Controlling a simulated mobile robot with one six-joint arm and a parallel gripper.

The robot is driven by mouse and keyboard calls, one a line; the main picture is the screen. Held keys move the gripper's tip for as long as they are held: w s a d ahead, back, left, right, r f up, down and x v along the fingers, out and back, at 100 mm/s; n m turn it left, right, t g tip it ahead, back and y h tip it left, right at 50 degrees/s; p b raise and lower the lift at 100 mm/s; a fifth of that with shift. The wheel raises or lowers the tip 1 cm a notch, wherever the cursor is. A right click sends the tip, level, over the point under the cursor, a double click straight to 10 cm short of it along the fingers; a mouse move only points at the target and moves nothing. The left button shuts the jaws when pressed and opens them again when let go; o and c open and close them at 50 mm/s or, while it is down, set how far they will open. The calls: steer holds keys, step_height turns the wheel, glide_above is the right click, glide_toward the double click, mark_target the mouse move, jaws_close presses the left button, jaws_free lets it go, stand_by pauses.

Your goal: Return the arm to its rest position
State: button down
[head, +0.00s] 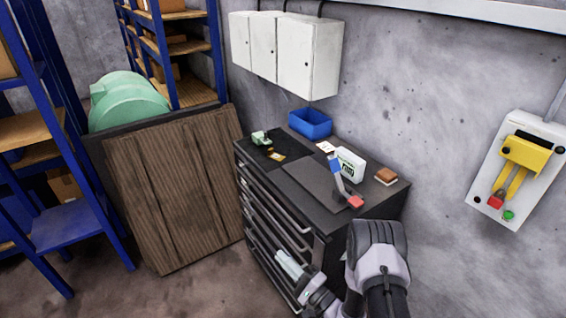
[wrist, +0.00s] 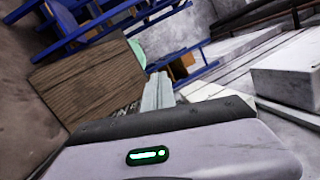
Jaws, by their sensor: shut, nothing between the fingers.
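My arm shows at the lower right of the head view, with a dark and light grey joint in front of the workbench's right end. It bends down and left to my gripper (head: 288,262), which is in front of the workbench's drawers. The pale fingers point up and left and are shut with nothing between them. In the wrist view the shut fingers of my gripper (wrist: 158,92) stick out beyond the dark edge of the gripper body. Whether the fingers touch a drawer handle cannot be told.
The dark workbench (head: 305,183) carries a blue bin (head: 310,123), a white box (head: 349,163), a red-ended tool (head: 355,202) and a green item (head: 260,138). A wooden panel (head: 175,190) stands left, beside blue shelving (head: 65,225). A yellow-handled switch box (head: 520,165) hangs right.

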steer(key=s+a+r+n+g+y+b, duration=0.1)
steer(key=s+a+r+n+g+y, duration=0.25)
steer(key=r+g, duration=0.35)
steer(key=s+a+r+n+g+y+b, duration=0.1)
steer(key=s+a+r+n+g+y, duration=0.2)
steer(key=r, duration=0.5)
steer(key=s+a+r+n+g+h+b, duration=0.15)
steer(key=s+r+n+g+h, duration=0.35)
steer(key=s+g, duration=0.5)
steer(key=s+d+t+h+b, duration=0.1)
steer(key=s+d+t+h, duration=0.4)
steer(key=s+h, duration=0.4)
steer(key=s+d+r+m+t+h+b, duration=0.1)
steer(key=d+m+t+h, duration=0.3)
steer(key=d, duration=0.7)
steer(key=shift+s+d+r+t+b, duration=0.15)
steer(key=shift+s+r+t+b, duration=0.15)
steer(key=shift+s+t+b, duration=0.45)
steer(key=shift+w+h, duration=0.15)
steer(key=shift+h, duration=0.1)
